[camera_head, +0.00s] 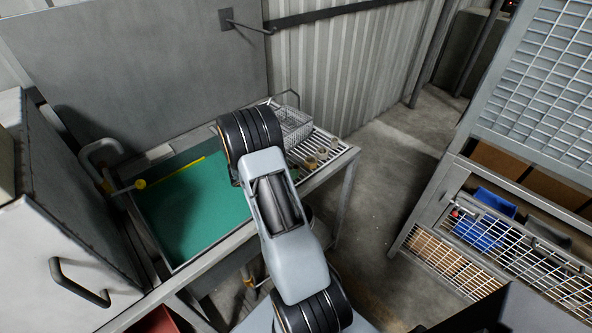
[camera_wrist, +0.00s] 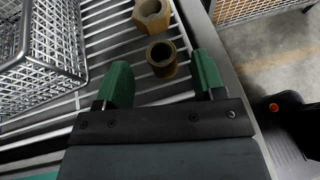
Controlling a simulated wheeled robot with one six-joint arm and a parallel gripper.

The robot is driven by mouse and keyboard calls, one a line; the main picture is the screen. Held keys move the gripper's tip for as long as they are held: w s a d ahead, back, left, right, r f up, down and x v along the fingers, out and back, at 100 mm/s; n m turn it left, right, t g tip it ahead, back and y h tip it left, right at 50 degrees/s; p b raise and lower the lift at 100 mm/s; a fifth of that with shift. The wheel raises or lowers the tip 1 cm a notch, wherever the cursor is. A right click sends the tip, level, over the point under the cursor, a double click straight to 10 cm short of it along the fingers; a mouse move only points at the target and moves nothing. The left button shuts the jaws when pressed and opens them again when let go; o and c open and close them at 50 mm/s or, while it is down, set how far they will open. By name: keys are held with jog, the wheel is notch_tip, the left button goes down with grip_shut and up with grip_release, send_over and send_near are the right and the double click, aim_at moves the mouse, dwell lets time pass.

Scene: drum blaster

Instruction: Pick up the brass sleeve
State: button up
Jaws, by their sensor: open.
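A round, hollow brass sleeve (camera_wrist: 166,70) stands on the wire rack in the wrist view, its dark bore facing up. My gripper (camera_wrist: 162,80) is open, with one green finger to the left of the sleeve and one to the right. The sleeve is a little beyond the line between the fingertips, and nothing is held. A paler, hollow, six-sided brass piece (camera_wrist: 151,22) stands just behind the sleeve. In the head view, small brown-brass pieces (camera_head: 310,163) show on the rack, but I cannot tell which is the sleeve. My arm hides the gripper there.
A wire basket (camera_wrist: 45,50) stands on the rack left of the gripper; it also shows in the head view (camera_head: 292,126). The bench has a green mat (camera_head: 195,215) and a raised metal edge. A mesh-fronted shelf (camera_head: 490,240) stands at right, across open floor.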

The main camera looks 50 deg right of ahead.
aim_at(294, 167)
jog(key=x, duration=0.2)
jog(key=p+x, duration=0.1)
jog(key=x, duration=0.1)
jog(key=shift+s+d+r, duration=0.1)
jog(key=shift+s+r, duration=0.1)
jog(key=shift+r, duration=0.05)
jog(key=shift+s+d+f, duration=0.1)
jog(key=shift+d+f, duration=0.15)
jog(key=shift+d, duration=0.2)
jog(key=c, duration=1.1)
